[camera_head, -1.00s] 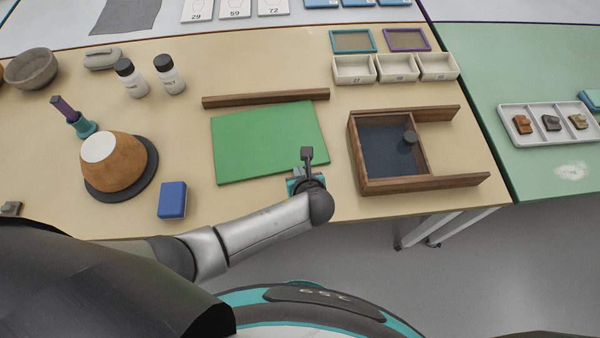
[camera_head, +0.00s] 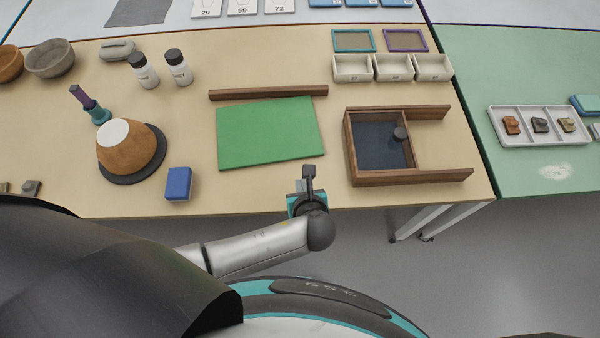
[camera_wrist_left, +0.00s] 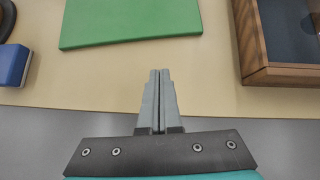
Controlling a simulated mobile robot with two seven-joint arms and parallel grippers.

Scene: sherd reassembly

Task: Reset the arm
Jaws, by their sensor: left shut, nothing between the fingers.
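My left gripper (camera_head: 308,172) is shut and empty near the front edge of the tan table (camera_head: 250,195), in front of the green mat (camera_head: 270,133). In the left wrist view the two grey fingers (camera_wrist_left: 160,75) lie together with nothing between them, pointing at the table's front strip. The left arm reaches in low from the left. My right gripper is in neither view.
A wooden drawer-like box (camera_head: 378,145) stands right of the gripper, with a dark inside. A blue block (camera_head: 178,183) and an orange-brown pot piece (camera_head: 127,148) on a dark disc are to the left. Floor shows beyond the front edge.

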